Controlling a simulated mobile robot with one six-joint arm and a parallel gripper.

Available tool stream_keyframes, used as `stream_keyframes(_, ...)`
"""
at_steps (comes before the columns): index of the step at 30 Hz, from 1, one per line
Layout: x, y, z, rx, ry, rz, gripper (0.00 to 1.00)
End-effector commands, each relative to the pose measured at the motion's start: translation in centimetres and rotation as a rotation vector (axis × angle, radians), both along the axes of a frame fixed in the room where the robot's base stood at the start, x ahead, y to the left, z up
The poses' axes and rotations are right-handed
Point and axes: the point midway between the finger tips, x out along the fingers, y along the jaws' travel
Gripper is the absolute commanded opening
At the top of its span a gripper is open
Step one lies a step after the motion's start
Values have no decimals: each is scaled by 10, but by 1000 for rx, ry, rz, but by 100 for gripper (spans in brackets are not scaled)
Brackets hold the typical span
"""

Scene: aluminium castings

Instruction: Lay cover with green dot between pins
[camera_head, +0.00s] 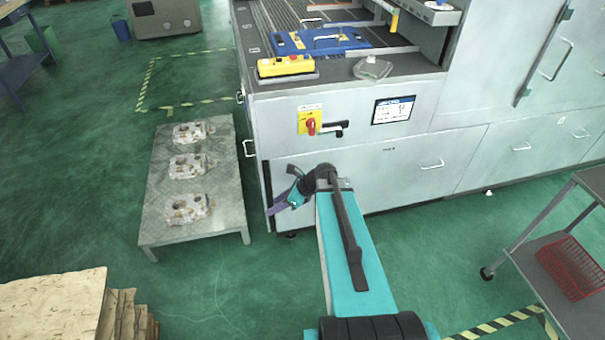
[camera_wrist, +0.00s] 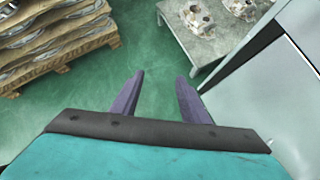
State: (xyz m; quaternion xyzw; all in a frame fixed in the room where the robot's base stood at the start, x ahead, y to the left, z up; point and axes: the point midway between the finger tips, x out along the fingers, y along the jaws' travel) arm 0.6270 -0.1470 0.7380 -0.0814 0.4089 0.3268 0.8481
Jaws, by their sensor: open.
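Three similar pale metal castings lie in a column on a low grey table (camera_head: 225,220) in the head view: a far one (camera_head: 193,131), a middle one (camera_head: 189,166) and a near one (camera_head: 187,208). They look like covers, but I cannot make out a green dot on any of them. Two castings also show partly at the top of the wrist view, one (camera_wrist: 196,16) whole and one (camera_wrist: 243,8) cut off. I cannot make out pins. My gripper (camera_wrist: 160,78) is open and empty over the floor, and in the head view it (camera_head: 280,206) is right of the table.
A large grey machine (camera_head: 360,170) stands beside my arm, bearing a blue plate with handles (camera_head: 318,41) and a yellow control box (camera_head: 285,65). Stacked pallets (camera_wrist: 50,35) are at left. A trolley (camera_head: 560,262) holds a red basket (camera_head: 575,265). Green floor is clear left of the table.

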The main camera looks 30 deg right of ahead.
Motion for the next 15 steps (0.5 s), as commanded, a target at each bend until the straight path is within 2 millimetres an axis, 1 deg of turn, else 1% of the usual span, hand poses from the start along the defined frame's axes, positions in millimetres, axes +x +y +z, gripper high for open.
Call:
stream_keyframes(1, -8, 23, -18, -13, 19, 59, 41)
stream_keyframes(3, -20, 48, -38, -36, 39, 142, 41)
stream_keyframes(5, -32, 69, -55, -59, 54, 216, 41)
stream_keyframes(6, -41, 82, -67, -73, 63, 267, 41)
stream_keyframes(8, -56, 102, -83, -97, 76, 348, 41)
stream_keyframes(9, -66, 113, -94, -114, 84, 406, 41)
stream_keyframes(11, -83, 131, -110, -139, 94, 496, 41)
stream_keyframes(12, -96, 141, -121, -155, 100, 559, 41)
stream_keyframes(14, -115, 156, -137, -180, 107, 660, 41)
stream_keyframes(15, -129, 165, -147, -196, 110, 731, 41)
